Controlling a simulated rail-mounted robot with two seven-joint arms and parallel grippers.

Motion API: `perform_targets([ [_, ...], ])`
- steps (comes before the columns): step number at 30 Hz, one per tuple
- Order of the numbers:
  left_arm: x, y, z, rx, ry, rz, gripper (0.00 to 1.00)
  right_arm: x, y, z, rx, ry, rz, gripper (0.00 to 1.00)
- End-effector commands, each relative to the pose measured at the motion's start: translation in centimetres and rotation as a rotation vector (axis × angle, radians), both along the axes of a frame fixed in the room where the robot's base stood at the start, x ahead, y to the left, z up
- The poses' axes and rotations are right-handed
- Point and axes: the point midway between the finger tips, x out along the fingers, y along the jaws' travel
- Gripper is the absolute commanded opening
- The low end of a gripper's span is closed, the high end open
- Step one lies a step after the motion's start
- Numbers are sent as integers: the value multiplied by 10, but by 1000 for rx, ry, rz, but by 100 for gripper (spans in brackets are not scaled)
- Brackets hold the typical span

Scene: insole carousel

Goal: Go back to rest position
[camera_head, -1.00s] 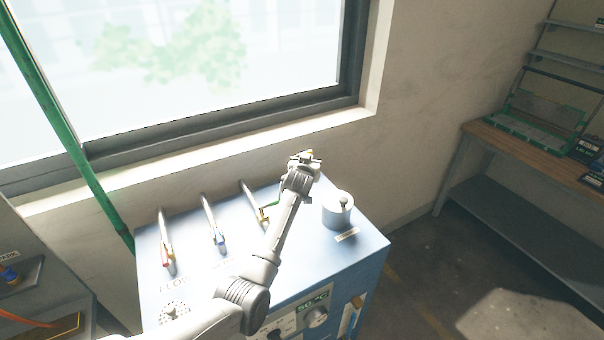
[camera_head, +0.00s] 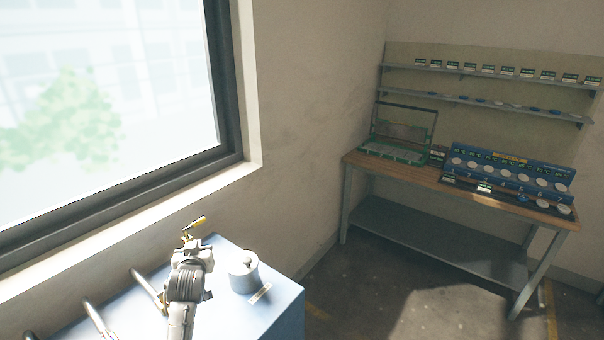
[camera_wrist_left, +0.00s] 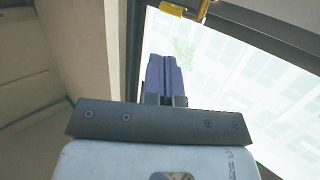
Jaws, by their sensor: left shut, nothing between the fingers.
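My left arm rises from the bottom of the head view. Its gripper (camera_head: 192,243) is above the back of the blue machine (camera_head: 215,310), left of the silver round lid (camera_head: 243,270). In the left wrist view the two purple fingers (camera_wrist_left: 165,62) are together with nothing between them. A yellow-ended part (camera_head: 196,224) shows just beyond the gripper in the head view. A yellow piece (camera_wrist_left: 192,8) also shows at the top of the wrist view, apart from the fingertips. My right gripper is not in view.
A window with a dark frame (camera_head: 228,90) is behind the machine. Curved metal pipes (camera_head: 95,318) stand on the machine at left. A wooden-topped bench (camera_head: 400,172) at right holds a green case (camera_head: 400,135) and a blue rack (camera_head: 510,172). Floor between is clear.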

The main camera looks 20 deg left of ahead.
Motion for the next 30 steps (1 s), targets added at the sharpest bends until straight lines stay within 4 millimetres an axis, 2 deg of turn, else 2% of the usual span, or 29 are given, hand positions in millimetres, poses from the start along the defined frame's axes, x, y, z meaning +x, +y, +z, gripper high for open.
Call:
perform_targets([
  [5, 0, 0, -1, 10, 11, -2, 0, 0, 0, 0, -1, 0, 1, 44],
  [11, -8, -2, -22, -42, 161, -2, 0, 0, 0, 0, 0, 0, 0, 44],
  [14, -19, -12, -13, -83, 219, -22, 0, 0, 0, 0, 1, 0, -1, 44],
  [18, -34, -58, 24, -92, 256, -121, 0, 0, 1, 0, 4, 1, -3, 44],
  [21, -51, -98, 36, -76, 287, -210, 0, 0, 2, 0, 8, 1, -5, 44],
  [23, -65, -123, 30, -65, 322, -266, 0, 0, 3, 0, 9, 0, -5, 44],
  [26, -93, -163, 11, -49, 390, -356, 0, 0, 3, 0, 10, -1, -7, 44],
  [30, -145, -216, -30, -40, 496, -483, 0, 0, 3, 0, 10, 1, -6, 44],
])
